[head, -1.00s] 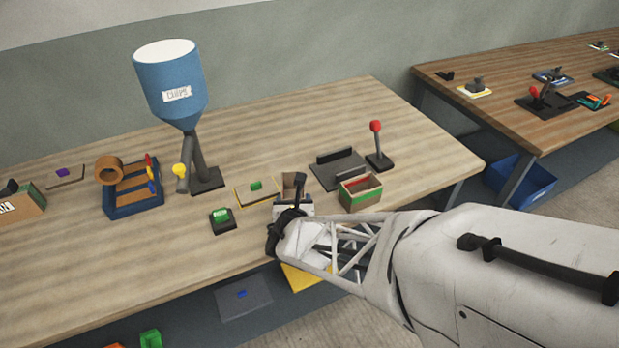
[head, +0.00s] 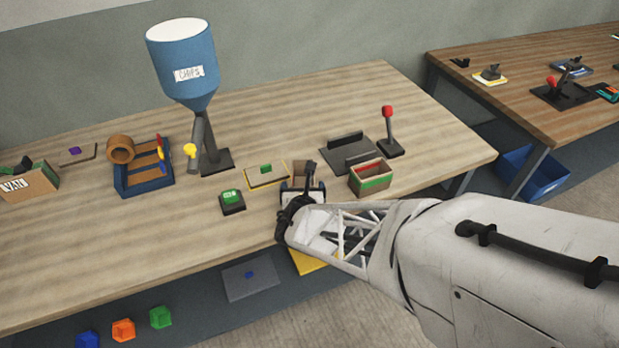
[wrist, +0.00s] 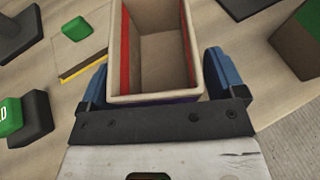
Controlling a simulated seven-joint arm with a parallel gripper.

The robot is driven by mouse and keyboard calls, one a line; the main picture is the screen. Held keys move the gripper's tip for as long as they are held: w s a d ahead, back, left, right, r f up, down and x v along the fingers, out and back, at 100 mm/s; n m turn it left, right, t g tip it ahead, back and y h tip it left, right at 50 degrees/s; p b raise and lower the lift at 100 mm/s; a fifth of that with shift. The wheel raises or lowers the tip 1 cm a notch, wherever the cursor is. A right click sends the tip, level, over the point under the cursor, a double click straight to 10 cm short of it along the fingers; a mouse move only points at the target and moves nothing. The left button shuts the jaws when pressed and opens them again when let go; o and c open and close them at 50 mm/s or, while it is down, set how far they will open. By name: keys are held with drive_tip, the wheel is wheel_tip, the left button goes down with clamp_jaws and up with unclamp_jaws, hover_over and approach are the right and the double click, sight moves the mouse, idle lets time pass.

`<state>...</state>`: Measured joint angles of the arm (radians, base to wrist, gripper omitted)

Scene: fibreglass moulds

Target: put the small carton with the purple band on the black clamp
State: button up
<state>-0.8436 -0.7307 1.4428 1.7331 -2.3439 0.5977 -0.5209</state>
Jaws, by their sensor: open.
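The small carton (head: 305,176) stands on the near part of the table, partly hidden by my gripper in the head view. In the wrist view the carton (wrist: 160,50) is open-topped and looks empty, with red strips on its sides and a thin purple edge low on the near face. My gripper (head: 302,192) is open, with its blue fingers on either side of the carton's near end; I cannot tell whether they touch it. A black fixture plate with an upright bar (head: 348,152) and a black red-knobbed lever (head: 389,135) stand behind to the right; I cannot tell which is the clamp.
A green-banded carton (head: 371,182) stands close to the right. A yellow-edged plate with a green block (head: 266,172) and a green-button box (head: 232,202) are to the left. A blue hopper (head: 185,75) stands farther back. The table's front left is clear.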

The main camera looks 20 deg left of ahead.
drive_tip(key=shift+r, duration=0.1)
drive_tip(key=shift+s+r, duration=0.1)
drive_tip(key=shift+s, duration=0.05)
drive_tip(key=shift+s+d+r, duration=0.25)
drive_tip(key=shift+s+r, duration=0.05)
drive_tip(key=shift+s, duration=0.3)
drive_tip(key=v, duration=1)
drive_tip(key=shift+d, duration=0.2)
drive_tip(key=shift+r, duration=0.1)
